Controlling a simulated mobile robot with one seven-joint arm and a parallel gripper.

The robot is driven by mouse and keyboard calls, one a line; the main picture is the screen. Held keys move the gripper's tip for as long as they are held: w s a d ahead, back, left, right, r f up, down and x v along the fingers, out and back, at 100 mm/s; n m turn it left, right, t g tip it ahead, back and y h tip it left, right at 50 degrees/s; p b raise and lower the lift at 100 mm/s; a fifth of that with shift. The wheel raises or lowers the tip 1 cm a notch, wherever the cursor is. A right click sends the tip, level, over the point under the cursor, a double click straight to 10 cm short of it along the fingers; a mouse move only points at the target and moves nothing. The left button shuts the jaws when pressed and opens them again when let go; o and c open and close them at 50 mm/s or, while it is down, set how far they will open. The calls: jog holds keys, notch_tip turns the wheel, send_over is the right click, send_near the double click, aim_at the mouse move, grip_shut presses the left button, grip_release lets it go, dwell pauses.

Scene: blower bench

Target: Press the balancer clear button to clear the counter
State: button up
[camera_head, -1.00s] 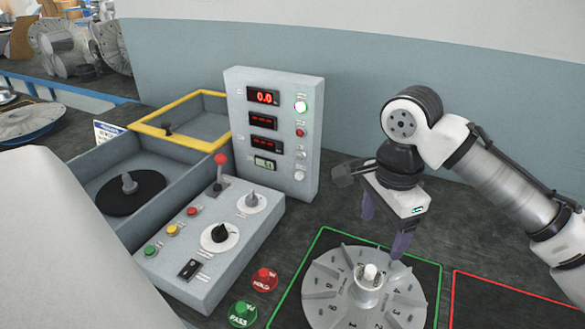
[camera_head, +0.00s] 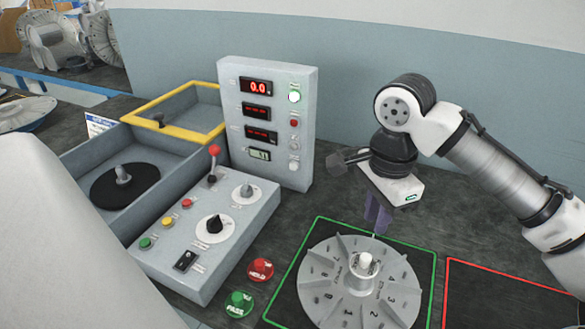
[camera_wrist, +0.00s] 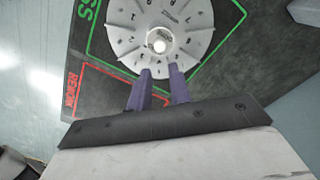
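The labels are too small to read, so I cannot tell which is the clear button. My gripper (camera_head: 377,219) is right of the panel, apart from it, above the back of the bladed rotor (camera_head: 340,290). Its purple fingers show a narrow empty gap in the wrist view (camera_wrist: 160,75).
The sloped console (camera_head: 175,258) has a red-tipped lever (camera_head: 214,152), knobs and coloured buttons. A red HOLD button (camera_head: 261,269) and green PASS button (camera_head: 238,303) sit left of the rotor. A red-outlined area (camera_head: 500,290) at right is empty.

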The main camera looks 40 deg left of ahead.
grip_shut()
dwell(1.1)
